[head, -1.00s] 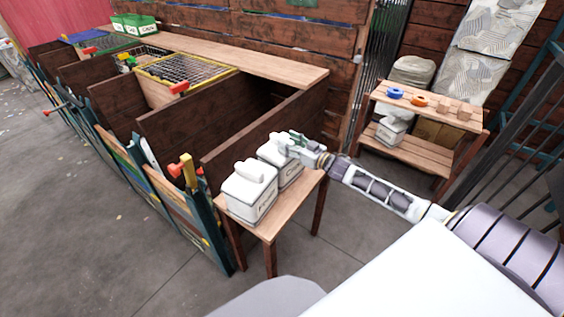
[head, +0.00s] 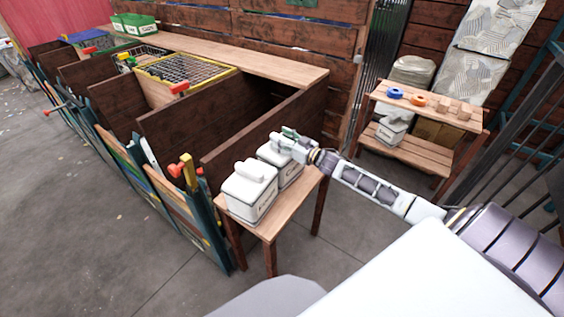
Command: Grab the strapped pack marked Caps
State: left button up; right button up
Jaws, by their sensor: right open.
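Two white packs with rounded tops stand side by side on a small wooden table (head: 275,225). The far pack (head: 290,178) has a dark label that seems to begin with C, too small to read fully. The near pack (head: 249,200) has another label that I cannot read well. My right gripper (head: 281,139) is open at the top of the far pack, and it partly hides that top. I cannot tell whether its fingers touch or surround anything. My left gripper is not in view.
Wooden bins (head: 190,128) with dividers stand left of the table, close to the packs. A wooden rack (head: 420,148) at the right holds tape rolls, small blocks and a white pack (head: 393,130). Green boxes (head: 133,24) stand at the far left. Floor in front is clear.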

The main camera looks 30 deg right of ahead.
jog(key=shift+c, duration=0.2)
grip_shut()
dwell(0.4)
jog(key=shift+r, duration=0.15)
